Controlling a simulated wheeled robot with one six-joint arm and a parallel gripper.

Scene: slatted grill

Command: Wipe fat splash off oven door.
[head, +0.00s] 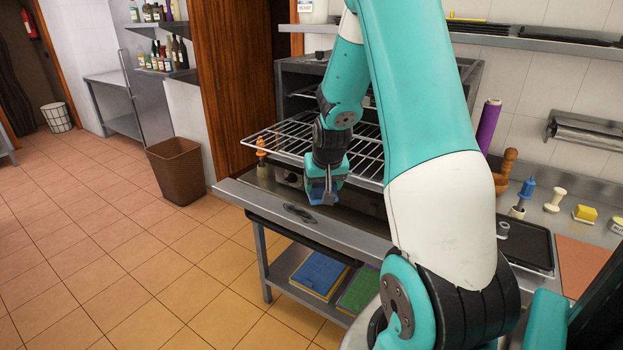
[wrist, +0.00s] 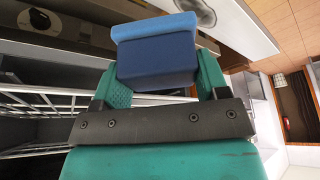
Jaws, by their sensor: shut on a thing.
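My gripper (head: 325,186) is shut on a blue sponge-like block (head: 322,198), low in front of the oven. In the wrist view, the block (wrist: 157,54) sits between the two green fingers of my gripper (wrist: 155,78); it has a light blue layer and a dark blue layer. The dark oven (head: 300,78) stands behind my arm, its interior visible. A dark oval mark (head: 300,213) lies on the steel surface left of the block, apart from it; I cannot tell whether it is the fat splash. My arm hides much of the oven front, and the door's outline is unclear.
A wire rack (head: 275,140) juts out from the oven around my wrist. A purple roll (head: 488,126), a black tray (head: 525,246) and a yellow sponge (head: 585,213) stand at right. A brown bin (head: 178,170) stands left on open floor.

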